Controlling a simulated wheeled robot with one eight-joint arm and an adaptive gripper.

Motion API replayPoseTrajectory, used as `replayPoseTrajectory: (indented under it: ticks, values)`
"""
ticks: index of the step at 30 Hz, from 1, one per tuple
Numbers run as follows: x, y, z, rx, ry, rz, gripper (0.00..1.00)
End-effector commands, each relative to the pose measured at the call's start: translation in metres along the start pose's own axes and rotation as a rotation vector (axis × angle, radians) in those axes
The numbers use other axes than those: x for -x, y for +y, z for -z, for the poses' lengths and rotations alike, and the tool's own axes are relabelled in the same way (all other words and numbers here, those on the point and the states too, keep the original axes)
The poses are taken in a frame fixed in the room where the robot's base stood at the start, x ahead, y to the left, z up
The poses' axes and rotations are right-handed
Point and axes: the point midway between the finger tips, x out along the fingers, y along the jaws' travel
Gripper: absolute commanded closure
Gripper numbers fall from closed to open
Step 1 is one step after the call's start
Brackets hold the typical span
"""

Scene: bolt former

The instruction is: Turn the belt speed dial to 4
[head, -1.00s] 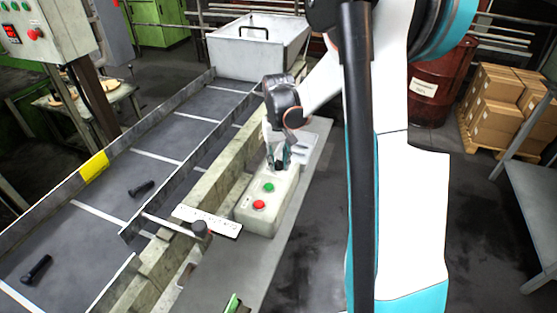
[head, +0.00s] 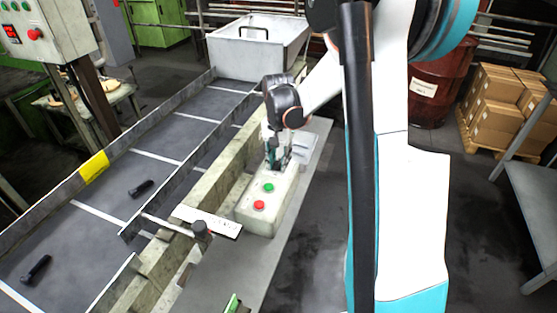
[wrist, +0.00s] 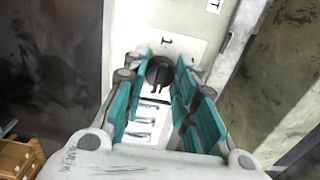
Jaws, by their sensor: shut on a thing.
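The belt speed dial (wrist: 159,73) is a small dark round knob in the wrist view, on a white scale plate. A figure 1 shows on the plate above it; the other figures are hidden or unreadable, and I cannot tell the dial's setting. My gripper (wrist: 163,84) has its teal-padded fingers on either side of the dial, shut on it. In the head view, my gripper (head: 278,163) points down at the far end of the pale control box (head: 262,218), where it hides the dial.
A green button (head: 268,188) and a red button (head: 259,205) stand on the box nearer the camera. A lettered white plate (head: 208,222) lies left of it. The conveyor (head: 150,165) with dark bolts runs further left. A white bin (head: 255,50) stands behind.

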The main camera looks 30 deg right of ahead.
Motion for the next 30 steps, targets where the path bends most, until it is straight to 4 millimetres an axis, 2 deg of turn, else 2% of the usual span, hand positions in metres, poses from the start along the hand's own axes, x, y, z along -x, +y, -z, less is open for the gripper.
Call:
replayPoseTrajectory:
  ticks: [11, 12, 14, 25, 30]
  values:
    - [0.000, 0.000, 0.000, -0.004, 0.000, 0.000, 0.98]
    - [0.000, 0.000, 0.000, -0.004, 0.000, 0.000, 0.67]
    - [0.000, 0.000, 0.000, -0.004, 0.000, 0.000, 0.54]
    - [0.002, 0.000, 0.000, -0.003, 0.000, 0.000, 0.52]
    - [0.019, 0.000, 0.000, -0.003, 0.000, 0.000, 0.52]
